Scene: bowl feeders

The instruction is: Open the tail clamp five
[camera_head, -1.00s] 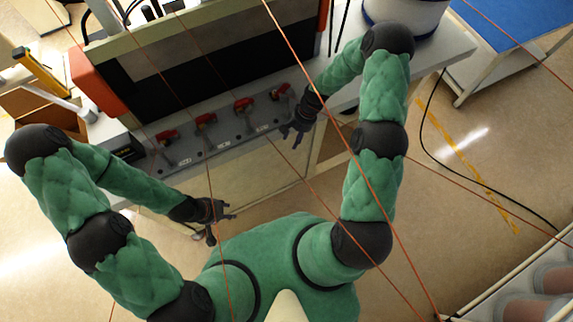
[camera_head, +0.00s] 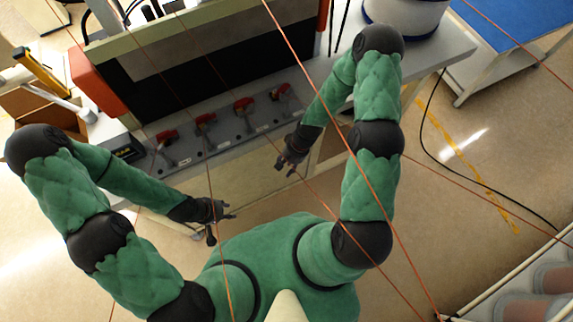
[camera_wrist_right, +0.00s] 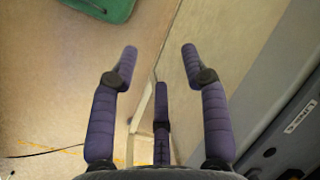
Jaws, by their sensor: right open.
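Several red-handled clamps stand in a row on a grey plate (camera_head: 222,140) along the bench front: a far-left clamp (camera_head: 166,138), two middle clamps (camera_head: 205,122) (camera_head: 243,106) and a far-right clamp (camera_head: 279,92). Their number labels are too small to read. My right gripper (camera_head: 286,170) is open and empty, in front of the plate, apart from the clamps. In the right wrist view its fingers (camera_wrist_right: 159,50) are spread with nothing between them. My left gripper (camera_head: 221,228) is open and empty, in front of the bench at lower left.
A dark panel (camera_head: 190,85) rises behind the clamps. A white round container (camera_head: 405,15) stands at the bench's right. An orange block (camera_head: 97,80) is at the left. In the right wrist view, the plate's edge (camera_wrist_right: 270,105) with a label is at the right, beside floor.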

